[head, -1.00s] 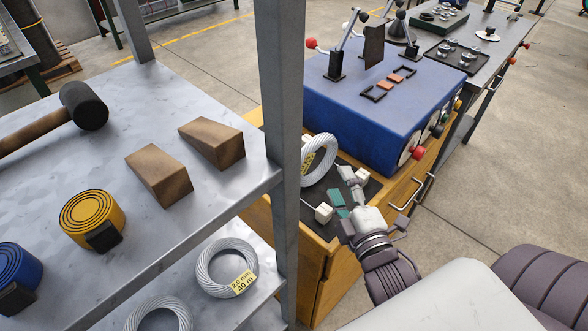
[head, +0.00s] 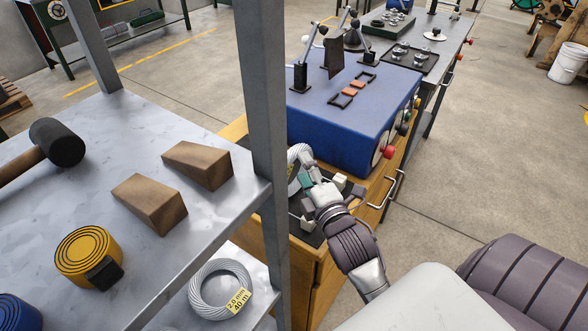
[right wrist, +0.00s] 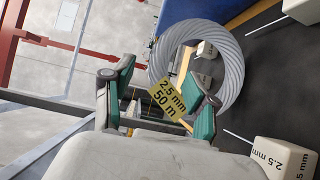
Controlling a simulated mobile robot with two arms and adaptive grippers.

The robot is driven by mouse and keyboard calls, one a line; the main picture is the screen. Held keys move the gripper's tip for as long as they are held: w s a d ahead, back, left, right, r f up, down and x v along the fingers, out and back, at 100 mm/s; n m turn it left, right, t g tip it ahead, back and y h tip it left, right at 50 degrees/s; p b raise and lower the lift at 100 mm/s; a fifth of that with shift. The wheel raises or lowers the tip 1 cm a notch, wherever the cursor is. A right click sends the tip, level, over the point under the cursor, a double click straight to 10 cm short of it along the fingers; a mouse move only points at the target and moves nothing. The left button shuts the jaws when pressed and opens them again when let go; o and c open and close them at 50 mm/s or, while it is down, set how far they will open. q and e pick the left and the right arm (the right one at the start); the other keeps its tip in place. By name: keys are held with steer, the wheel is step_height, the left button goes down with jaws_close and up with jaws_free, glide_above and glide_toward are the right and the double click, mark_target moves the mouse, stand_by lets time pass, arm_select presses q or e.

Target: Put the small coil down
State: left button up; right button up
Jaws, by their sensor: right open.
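A grey wire-rope coil (head: 299,156) stands tilted at the black mat, close to the blue box. In the right wrist view the coil (right wrist: 233,65) shows as a ring with a yellow label reading 2.5 mm 50 m. My right gripper (head: 320,183) is over the mat and partly covers the coil in the head view. In the right wrist view the gripper (right wrist: 160,90) is open, with the label between its two fingers. I cannot tell whether a finger touches the coil. My left gripper is not in view.
The black mat (right wrist: 280,95) holds white blocks, one (right wrist: 283,158) marked 2.5 mm. The blue box (head: 340,120) stands behind. A shelf post (head: 263,120) rises left of the gripper. Another coil (head: 213,290), labelled 2.0 mm 40 m, lies on the lower shelf.

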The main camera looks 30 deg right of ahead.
steer(key=w, duration=0.4)
steer(key=shift+w+d+p, duration=0.25)
steer(key=shift+d+p, duration=0.05)
steer(key=shift+d, duration=0.05)
steer(key=shift+c, duration=0.3)
jaws_close()
steer(key=shift+r, duration=0.2)
